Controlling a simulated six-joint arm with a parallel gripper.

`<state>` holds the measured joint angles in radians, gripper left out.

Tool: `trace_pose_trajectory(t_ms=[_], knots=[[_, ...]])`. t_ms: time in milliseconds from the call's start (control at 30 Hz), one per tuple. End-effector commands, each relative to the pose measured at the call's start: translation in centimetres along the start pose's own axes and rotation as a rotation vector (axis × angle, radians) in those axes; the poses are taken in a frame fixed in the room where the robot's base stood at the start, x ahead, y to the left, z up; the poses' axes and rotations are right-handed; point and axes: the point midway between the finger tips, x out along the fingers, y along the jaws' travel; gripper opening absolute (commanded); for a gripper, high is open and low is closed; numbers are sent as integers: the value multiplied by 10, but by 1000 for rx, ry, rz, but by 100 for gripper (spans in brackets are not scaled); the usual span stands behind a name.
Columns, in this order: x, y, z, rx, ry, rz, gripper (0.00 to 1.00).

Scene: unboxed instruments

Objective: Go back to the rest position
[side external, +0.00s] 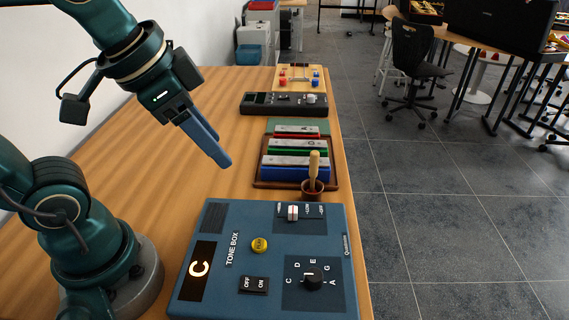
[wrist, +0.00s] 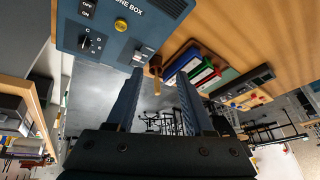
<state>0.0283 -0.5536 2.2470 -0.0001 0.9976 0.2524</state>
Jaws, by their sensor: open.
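My gripper (side external: 222,163) is in the air above the wooden table, left of the chime bars and apart from everything. In the wrist view my gripper (wrist: 157,85) has its two blue fingers spread with nothing held between them. The blue tone box (side external: 225,262) lies at the near end of the table, its display lit with a C. The tone box also shows at the upper left of the wrist view (wrist: 105,45). A wooden-handled mallet (side external: 314,165) stands upright in a small brown cup (side external: 312,189).
Red, green and blue chime bars (side external: 295,172) sit in a brown tray (side external: 262,184) behind the cup. A black device (side external: 260,106) and a wooden board with coloured knobs (side external: 299,73) lie farther back. The table's left part (side external: 150,180) is clear. The floor lies beyond its right edge.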

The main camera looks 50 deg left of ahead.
Motion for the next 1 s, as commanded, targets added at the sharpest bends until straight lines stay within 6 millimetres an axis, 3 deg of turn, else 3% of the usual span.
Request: trace_pose_trajectory(t_ms=[100,267,1000], knots=[[2,1,22,-113,42,-20,52],[14,6,42,-235,33,-18,52],[14,6,40,-278,39,-18,52]])
